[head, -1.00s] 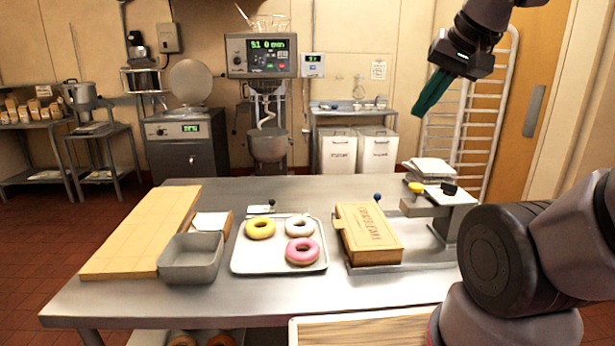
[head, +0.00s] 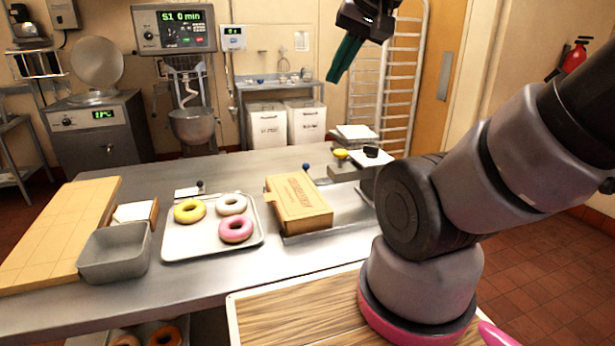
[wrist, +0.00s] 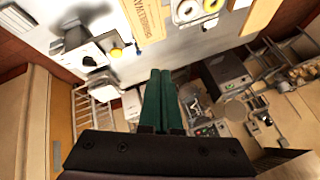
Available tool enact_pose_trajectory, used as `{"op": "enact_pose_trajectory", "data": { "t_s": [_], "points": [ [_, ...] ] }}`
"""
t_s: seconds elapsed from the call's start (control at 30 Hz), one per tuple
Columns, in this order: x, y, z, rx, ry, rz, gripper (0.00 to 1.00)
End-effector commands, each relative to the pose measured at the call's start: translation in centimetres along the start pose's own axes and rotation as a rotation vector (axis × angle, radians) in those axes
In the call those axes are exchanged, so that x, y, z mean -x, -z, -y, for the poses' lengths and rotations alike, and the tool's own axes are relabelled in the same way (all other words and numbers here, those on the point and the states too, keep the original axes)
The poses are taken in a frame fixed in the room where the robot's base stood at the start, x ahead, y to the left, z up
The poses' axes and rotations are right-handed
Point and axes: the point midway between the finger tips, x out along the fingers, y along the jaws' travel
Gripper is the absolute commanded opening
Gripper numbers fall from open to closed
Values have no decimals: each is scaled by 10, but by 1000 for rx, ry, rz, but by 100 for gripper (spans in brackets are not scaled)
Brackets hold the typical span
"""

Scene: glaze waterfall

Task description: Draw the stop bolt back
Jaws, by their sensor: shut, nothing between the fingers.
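My gripper (head: 345,60) has green fingers, shut and empty, held high in front of the rear wall and rack. The fingers (wrist: 161,100) also show together in the wrist view. I cannot tell for sure which part is the stop bolt. Candidates are a small blue knob (head: 306,167) behind the tan lettered box (head: 300,203), and a yellow knob (head: 341,154) and a black knob (head: 371,151) at the grey stand on the table's right. The yellow knob (wrist: 116,53) and black knob (wrist: 89,61) also show in the wrist view. My gripper is well apart from all of them.
The steel table (head: 205,278) bears a tray (head: 180,251) with three doughnuts, a grey bin (head: 113,255) and a wooden board (head: 50,235). A wood-grained board (head: 290,310) lies close to my arm. A rack (head: 395,85) stands behind. The air above the table is clear.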

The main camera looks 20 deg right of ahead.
Motion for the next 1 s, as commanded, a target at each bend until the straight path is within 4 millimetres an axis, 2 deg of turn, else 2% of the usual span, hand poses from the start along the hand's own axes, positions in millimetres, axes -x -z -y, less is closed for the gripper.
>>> {"op": "enact_pose_trajectory", "data": {
  "t_s": [0.47, 0.6, 0.63, 0.77, 0.87, 1.0],
  "points": [
    [0, 0, 0, 0, 0, 0, 0],
    [-2, 5, 1, -8, 0, 11, 54],
    [-4, 8, 2, -15, -1, 19, 62],
    [-19, 32, 6, -63, -11, 77, 62],
    [-41, 59, 9, -118, -29, 137, 62],
    [-80, 94, 10, -194, -73, 214, 62]
  ]
}}
